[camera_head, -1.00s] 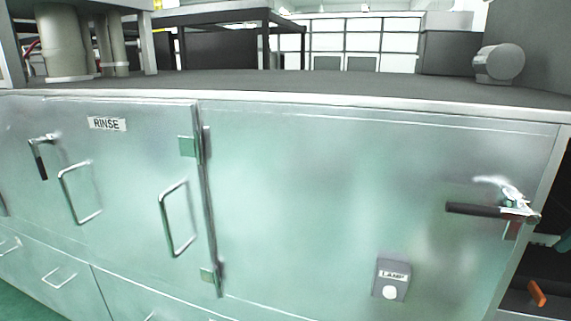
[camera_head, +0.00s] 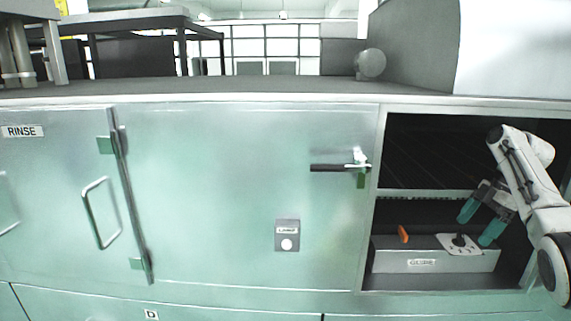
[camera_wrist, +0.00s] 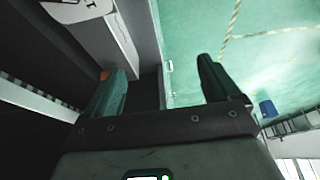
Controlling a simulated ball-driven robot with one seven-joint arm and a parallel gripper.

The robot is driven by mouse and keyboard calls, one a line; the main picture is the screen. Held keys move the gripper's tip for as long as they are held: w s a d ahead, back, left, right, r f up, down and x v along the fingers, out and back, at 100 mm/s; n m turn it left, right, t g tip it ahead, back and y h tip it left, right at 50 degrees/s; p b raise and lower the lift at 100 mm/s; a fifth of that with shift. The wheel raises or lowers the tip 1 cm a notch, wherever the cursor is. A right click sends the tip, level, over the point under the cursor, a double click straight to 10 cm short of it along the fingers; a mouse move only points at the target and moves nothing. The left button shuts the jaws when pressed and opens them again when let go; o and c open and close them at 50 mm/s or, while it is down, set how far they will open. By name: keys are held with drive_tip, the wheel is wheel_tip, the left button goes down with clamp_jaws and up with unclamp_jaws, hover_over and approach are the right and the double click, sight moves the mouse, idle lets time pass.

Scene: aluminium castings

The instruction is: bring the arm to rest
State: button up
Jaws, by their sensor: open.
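My gripper (camera_head: 481,222) is at the right in the head view, in front of the open compartment (camera_head: 438,287). Its two teal fingers are spread apart with nothing between them. They point down toward a grey box (camera_head: 393,262) with a label on its front, an orange handle (camera_head: 403,234) and a pale plate (camera_head: 450,243) with a dark knob. I cannot tell whether the fingers touch the box. The gripper (camera_wrist: 165,80) also shows open in the wrist view, with the green floor (camera_wrist: 265,70) beyond it.
A closed metal door (camera_head: 220,180) with a dark-handled latch (camera_head: 340,167) and a grey lamp box (camera_head: 287,236) stands left of the compartment. A rinse door (camera_head: 50,190) is further left. The grey counter top (camera_head: 240,88) runs above. A shelf (camera_head: 425,193) divides the compartment.

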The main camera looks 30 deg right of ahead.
drive_tip(key=w+a+f+m, duration=0.1)
drive_tip(key=w+a+f, duration=0.3)
drive_tip(key=a+f, duration=0.4)
drive_tip(key=w+a+f+m, duration=0.1)
drive_tip(key=w+a+f, duration=0.3)
drive_tip(key=a+f, duration=0.45)
drive_tip(key=s+a+f+m+g, duration=0.1)
drive_tip(key=s+a+f, duration=0.1)
drive_tip(key=a+f, duration=0.4)
drive_tip(key=s+a+f+m, duration=0.2)
drive_tip(key=a+f, duration=0.2)
drive_tip(key=a, duration=0.5)
drive_tip(key=s+a+f+m+h, duration=0.25)
drive_tip(key=s+a+f, duration=0.25)
drive_tip(key=s+a, duration=0.5)
drive_tip(key=s+a+r+m, duration=0.1)
drive_tip(key=s+m, duration=0.1)
drive_tip(key=s, duration=0.6)
drive_tip(key=s+a+r+m+h, duration=0.1)
drive_tip(key=s+m, duration=0.1)
drive_tip(key=s, duration=0.6)
drive_tip(key=shift+s+a+r+m, duration=0.15)
drive_tip(key=shift+s+a+m, duration=0.1)
drive_tip(key=shift+s+m, duration=0.1)
drive_tip(key=shift+h, duration=0.25)
